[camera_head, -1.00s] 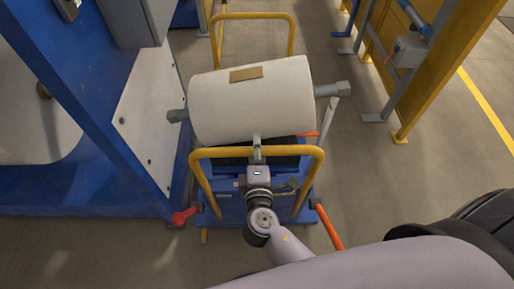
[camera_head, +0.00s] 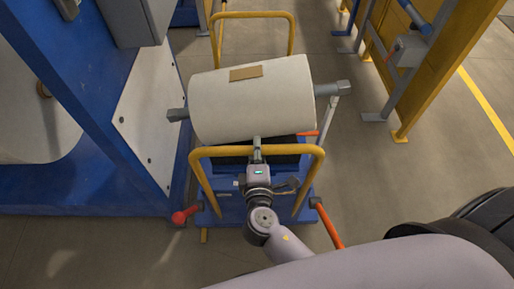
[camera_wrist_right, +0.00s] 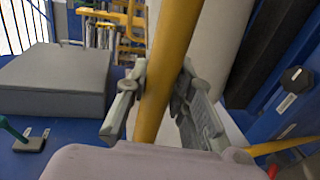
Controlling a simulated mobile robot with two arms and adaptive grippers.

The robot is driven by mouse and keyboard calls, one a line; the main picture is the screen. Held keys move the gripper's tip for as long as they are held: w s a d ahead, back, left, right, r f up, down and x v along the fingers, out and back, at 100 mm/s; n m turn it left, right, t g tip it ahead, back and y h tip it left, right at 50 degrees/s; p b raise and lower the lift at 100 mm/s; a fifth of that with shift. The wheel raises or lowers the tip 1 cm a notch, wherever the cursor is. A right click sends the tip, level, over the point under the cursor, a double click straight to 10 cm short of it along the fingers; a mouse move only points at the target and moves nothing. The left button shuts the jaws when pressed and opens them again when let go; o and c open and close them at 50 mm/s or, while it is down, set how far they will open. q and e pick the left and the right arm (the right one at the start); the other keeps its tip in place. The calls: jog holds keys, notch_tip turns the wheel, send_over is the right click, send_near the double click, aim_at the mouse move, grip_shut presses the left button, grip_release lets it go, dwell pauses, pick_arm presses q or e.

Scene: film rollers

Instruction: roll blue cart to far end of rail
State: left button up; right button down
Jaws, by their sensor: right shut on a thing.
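The blue cart (camera_head: 229,208) stands on the floor in the middle of the head view. It carries a large white film roll (camera_head: 250,105) with a brown label and grey shaft ends. The cart has yellow tube handles at its near and far ends. My right gripper (camera_head: 257,154) is shut on the near yellow handle (camera_head: 300,151), at the middle of its top bar. In the right wrist view the handle bar (camera_wrist_right: 165,75) runs between the two fingers. My left gripper is in neither view. No rail can be clearly made out.
A blue machine frame (camera_head: 90,100) stands close along the cart's left side. A yellow post (camera_head: 440,75) with a grey box stands to the right. A red-knobbed lever (camera_head: 180,217) and an orange bar (camera_head: 329,224) are at the cart's near end. Grey floor (camera_head: 370,170) is open on the right.

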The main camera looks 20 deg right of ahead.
jog(key=shift+s+a+f+b, duration=0.2)
jog(key=shift+s+f+b, duration=0.15)
jog(key=shift+s, duration=0.25)
jog(key=shift+s+a+r, duration=0.15)
jog(key=shift+s, duration=0.2)
jog(key=c, duration=1.8)
grip_release()
jog(key=o, duration=0.4)
jog(key=shift+s+r, duration=0.15)
jog(key=shift+s, duration=0.05)
jog(key=shift+o, duration=0.2)
jog(key=shift+w, duration=0.1)
jog(key=shift+w, duration=0.1)
